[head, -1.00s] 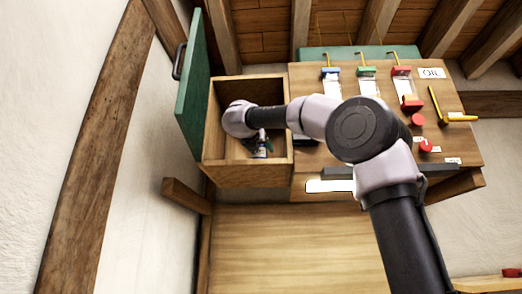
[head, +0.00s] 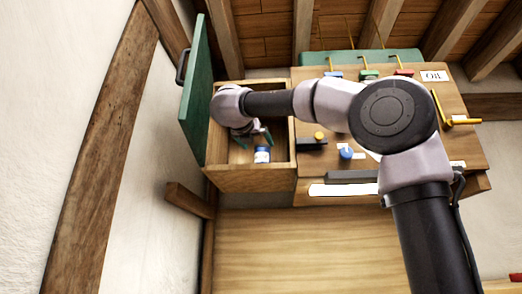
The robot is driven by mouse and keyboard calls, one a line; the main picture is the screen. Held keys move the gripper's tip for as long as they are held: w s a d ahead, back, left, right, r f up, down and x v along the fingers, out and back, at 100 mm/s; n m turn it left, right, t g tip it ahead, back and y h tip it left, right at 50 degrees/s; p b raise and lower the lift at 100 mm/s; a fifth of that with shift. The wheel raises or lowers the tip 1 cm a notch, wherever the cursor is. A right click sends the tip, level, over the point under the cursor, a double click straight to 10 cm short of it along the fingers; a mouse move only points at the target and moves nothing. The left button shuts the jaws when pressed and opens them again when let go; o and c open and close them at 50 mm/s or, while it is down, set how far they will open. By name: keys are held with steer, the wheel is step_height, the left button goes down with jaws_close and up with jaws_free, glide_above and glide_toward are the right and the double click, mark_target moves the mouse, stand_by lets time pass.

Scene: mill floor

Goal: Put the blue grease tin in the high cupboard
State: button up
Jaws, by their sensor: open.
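The blue grease tin (head: 262,155), blue with a white band, stands inside the open wooden cupboard (head: 250,180), near its front edge. The cupboard's green door (head: 194,92) is swung open to the left. My gripper (head: 254,138) is inside the cupboard, just above and behind the tin. Its fingers are spread and nothing is between them. A small gap shows between the gripper and the tin. My wrist hides the back left of the cupboard.
A white wall is close on the left.

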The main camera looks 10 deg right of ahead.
steer(key=v, duration=0.2)
steer(key=shift+s+a, duration=0.1)
steer(key=shift+s, duration=0.15)
stand_by(0.5)
